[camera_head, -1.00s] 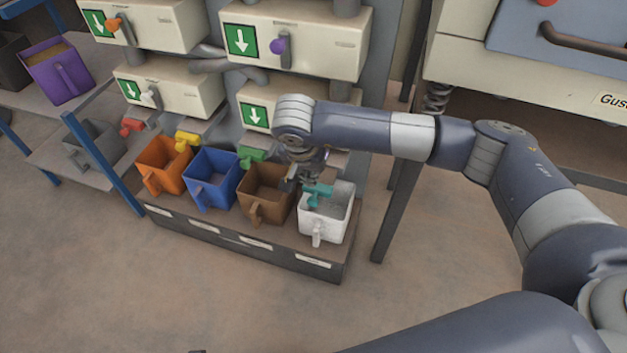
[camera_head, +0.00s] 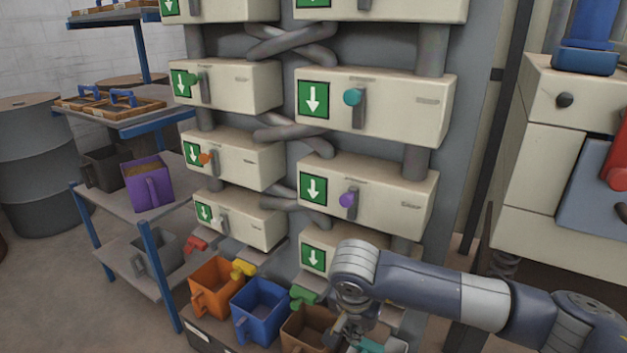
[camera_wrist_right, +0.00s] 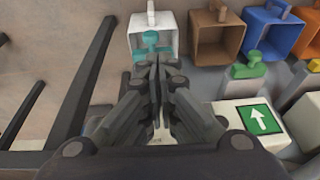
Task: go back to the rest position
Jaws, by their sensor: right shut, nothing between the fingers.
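In the head view the right gripper (camera_head: 352,328) points down by the teal handle (camera_head: 370,346), low in the picture beside the brown bin (camera_head: 305,332). My right arm reaches in from the right. My left gripper is not in view.
A blue bin (camera_head: 258,310) and an orange bin (camera_head: 215,287) stand left of the brown one. The filler's cream boxes (camera_head: 375,108) with knobs rise behind. A shelf with a purple bin (camera_head: 148,184) is at left. A cream cabinet (camera_head: 558,165) stands at right.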

